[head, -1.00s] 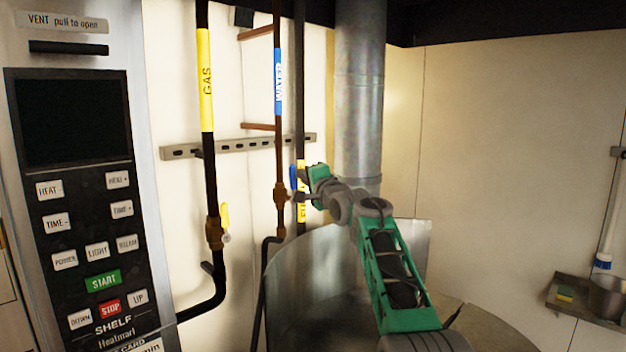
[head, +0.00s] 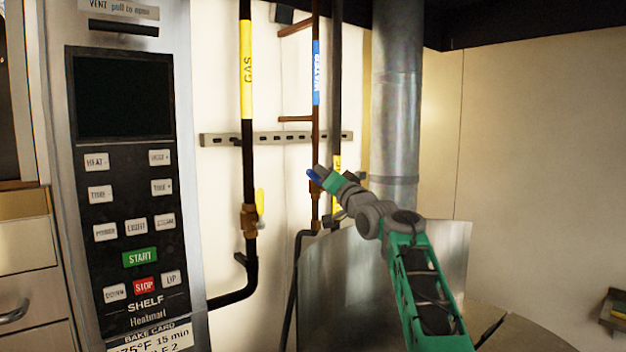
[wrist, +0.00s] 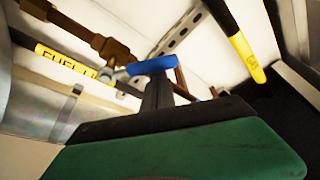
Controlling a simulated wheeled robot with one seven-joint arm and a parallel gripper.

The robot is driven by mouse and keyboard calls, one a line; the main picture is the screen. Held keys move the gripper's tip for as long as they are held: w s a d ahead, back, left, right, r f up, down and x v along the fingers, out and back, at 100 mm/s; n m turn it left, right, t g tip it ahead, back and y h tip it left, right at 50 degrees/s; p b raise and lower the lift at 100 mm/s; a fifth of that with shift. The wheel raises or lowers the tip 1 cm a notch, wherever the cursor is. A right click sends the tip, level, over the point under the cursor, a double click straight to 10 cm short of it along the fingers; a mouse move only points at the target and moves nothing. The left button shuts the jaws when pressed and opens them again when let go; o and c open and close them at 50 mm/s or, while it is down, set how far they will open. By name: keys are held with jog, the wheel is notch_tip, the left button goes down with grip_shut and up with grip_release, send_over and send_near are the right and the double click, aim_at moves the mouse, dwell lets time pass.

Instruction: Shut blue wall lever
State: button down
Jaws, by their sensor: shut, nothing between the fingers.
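The blue lever (head: 313,175) sits on the copper water pipe (head: 316,135) in the head view. It slants, with its free end up and to the left, and my gripper partly hides it. In the wrist view the blue lever (wrist: 153,65) lies across the tips of my gripper's fingers, near the brass valve body (wrist: 112,52). My gripper (head: 322,177) is shut with nothing held. Its fingers (wrist: 157,84) are together at the lever, seemingly touching it, though contact is hard to confirm.
A yellow-handled valve (head: 260,207) is on the gas pipe (head: 247,165) to the left. A dark pipe with a yellow label (head: 337,165) runs close behind my gripper. A metal duct (head: 396,100) and curved metal sheet (head: 350,265) stand nearby. The oven panel (head: 130,190) is at far left.

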jog(key=f+n+y+b, duration=0.1)
jog(key=n, duration=0.1)
jog(key=s+a+f+n+y+b, duration=0.1)
jog(key=n, duration=0.2)
jog(key=a+f+n+g+y+b, duration=0.1)
jog(key=f+n, duration=0.1)
jog(key=n, duration=0.1)
jog(key=shift+s+y, duration=0.2)
jog(key=shift+y, duration=0.1)
jog(key=shift+f, duration=0.1)
